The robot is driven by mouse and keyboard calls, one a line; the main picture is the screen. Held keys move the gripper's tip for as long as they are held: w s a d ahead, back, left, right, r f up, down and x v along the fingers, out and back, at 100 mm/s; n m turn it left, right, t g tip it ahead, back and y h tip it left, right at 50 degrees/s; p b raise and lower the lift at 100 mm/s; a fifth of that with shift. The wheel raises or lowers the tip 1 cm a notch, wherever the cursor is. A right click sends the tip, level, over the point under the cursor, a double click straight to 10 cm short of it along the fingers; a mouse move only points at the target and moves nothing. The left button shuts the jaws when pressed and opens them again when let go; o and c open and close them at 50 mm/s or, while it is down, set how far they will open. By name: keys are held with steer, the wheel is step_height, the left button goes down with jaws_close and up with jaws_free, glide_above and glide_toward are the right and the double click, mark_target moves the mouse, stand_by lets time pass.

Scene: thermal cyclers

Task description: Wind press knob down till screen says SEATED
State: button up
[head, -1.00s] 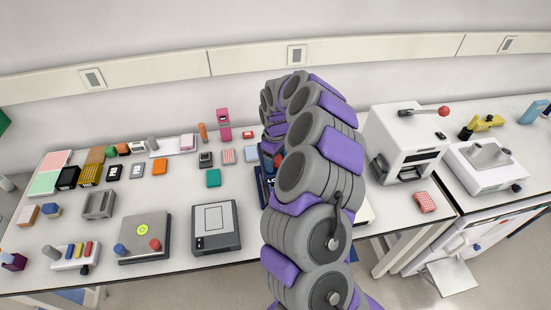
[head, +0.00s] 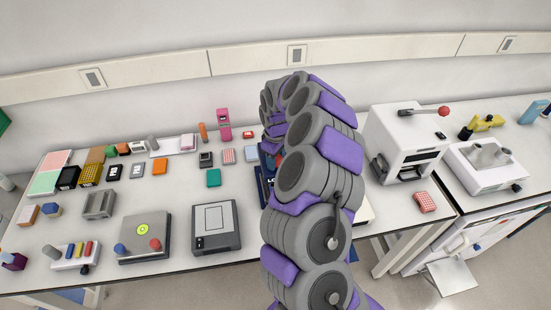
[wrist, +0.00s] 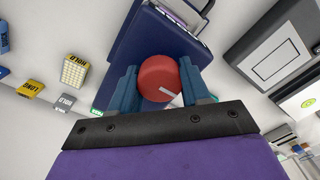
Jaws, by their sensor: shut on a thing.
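The red press knob (wrist: 158,79) with a pale pointer line sits between the two blue fingers of my gripper (wrist: 160,85) in the wrist view. My gripper is shut on the knob, one finger on each side. The dark blue press body (wrist: 140,38) lies behind the knob in the wrist view. In the head view only a strip of the blue device (head: 264,180) shows beside my arm, which hides the knob and my gripper. No screen wording can be read.
A grey device with a pale panel (head: 215,228) stands left of my arm. A white machine with a red-tipped lever (head: 405,140) stands to the right, with a red rack (head: 425,202) in front. Several small boxes crowd the bench's left part.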

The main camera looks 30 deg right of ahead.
steer(key=shift+d+m, duration=0.1)
steer(key=shift+m, duration=0.5)
steer(key=shift+w+m+b, duration=0.1)
steer(key=shift+m+b, duration=0.45)
steer(key=shift+m, duration=1.75)
steer(key=shift+r, duration=0.1)
steer(key=o, duration=1)
steer(key=shift+o, duration=0.2)
step_height(320, 180, up, 17)
